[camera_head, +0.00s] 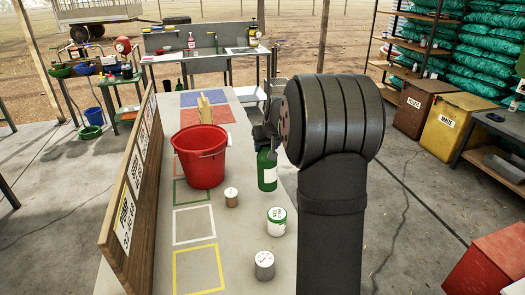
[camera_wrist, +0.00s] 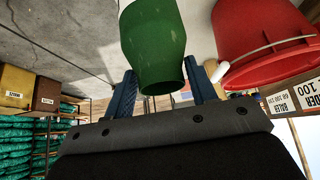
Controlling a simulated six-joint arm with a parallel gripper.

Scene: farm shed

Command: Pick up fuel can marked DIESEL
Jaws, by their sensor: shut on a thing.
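My gripper (camera_head: 266,138) is shut on a green bottle-shaped container (camera_head: 267,172) near its top. The container is upright over the right side of the bench, with a pale label on its lower part. In the wrist view the green container (camera_wrist: 154,40) is between my two fingers, and no writing shows on it. The word DIESEL is not readable on anything in view. I cannot tell whether the container's base touches the bench.
A red bucket (camera_head: 201,160) stands left of the held container. A brown-sided tin (camera_head: 231,198), a green-and-white tin (camera_head: 277,221) and a grey tin (camera_head: 264,265) stand nearer. A wooden sign board (camera_head: 128,190) edges the bench's left. Coloured outlined squares mark the bench top (camera_head: 240,240).

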